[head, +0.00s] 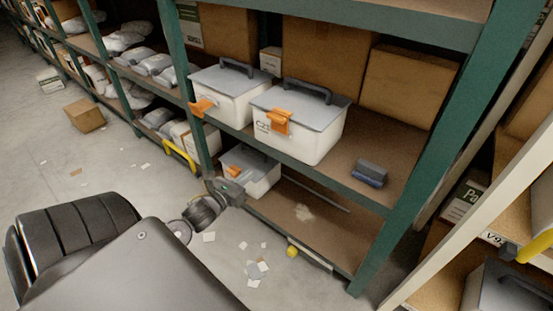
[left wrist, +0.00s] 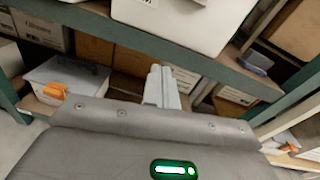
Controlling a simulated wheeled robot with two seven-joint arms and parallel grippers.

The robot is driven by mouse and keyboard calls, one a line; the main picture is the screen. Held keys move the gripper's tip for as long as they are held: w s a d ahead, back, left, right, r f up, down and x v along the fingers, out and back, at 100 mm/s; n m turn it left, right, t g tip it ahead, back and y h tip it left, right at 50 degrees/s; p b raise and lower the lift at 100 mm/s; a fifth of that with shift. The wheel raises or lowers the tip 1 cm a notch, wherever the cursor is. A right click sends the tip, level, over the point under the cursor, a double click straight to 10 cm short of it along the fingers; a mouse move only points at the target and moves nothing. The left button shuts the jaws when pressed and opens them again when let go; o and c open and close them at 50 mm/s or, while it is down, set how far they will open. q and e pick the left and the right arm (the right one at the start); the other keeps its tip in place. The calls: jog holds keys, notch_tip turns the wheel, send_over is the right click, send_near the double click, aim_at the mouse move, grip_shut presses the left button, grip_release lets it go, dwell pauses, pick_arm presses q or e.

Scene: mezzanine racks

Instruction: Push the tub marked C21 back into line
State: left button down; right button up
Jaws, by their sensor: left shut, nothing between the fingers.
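The tub (head: 300,142) with a label that seems to start with C2 stands upright on the middle shelf, white with a grey lid, dark handle and orange latch. Its front reaches the shelf's front edge. A similar tub (head: 232,105) stands to its left. My left gripper (head: 230,188) is shut and empty, below the shelf's front beam and in front of the lower bay. In the left wrist view its closed fingers (left wrist: 162,78) are below the beam, and a white tub's lower part (left wrist: 185,22) shows above. My right gripper is not in view.
A green shelf beam (head: 325,178) lies between my left gripper and the labelled tub. A lower tub (head: 262,172) sits behind the gripper. A dark blue item (head: 370,173) lies right of the labelled tub. Paper scraps (head: 257,268) litter the floor.

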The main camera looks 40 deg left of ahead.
aim_at(282, 145)
pick_arm(q)
jog(key=w+r, duration=0.1)
jog(key=w, duration=0.3)
jog(key=w+m, duration=0.1)
jog(key=w, duration=0.4)
jog(key=w+d+r+m+b, duration=0.1)
jog(key=w, duration=0.4)
jog(key=shift+w+r+t+h, duration=0.15)
jog(key=shift+r+t+h, duration=0.2)
jog(key=shift+t+h, duration=0.05)
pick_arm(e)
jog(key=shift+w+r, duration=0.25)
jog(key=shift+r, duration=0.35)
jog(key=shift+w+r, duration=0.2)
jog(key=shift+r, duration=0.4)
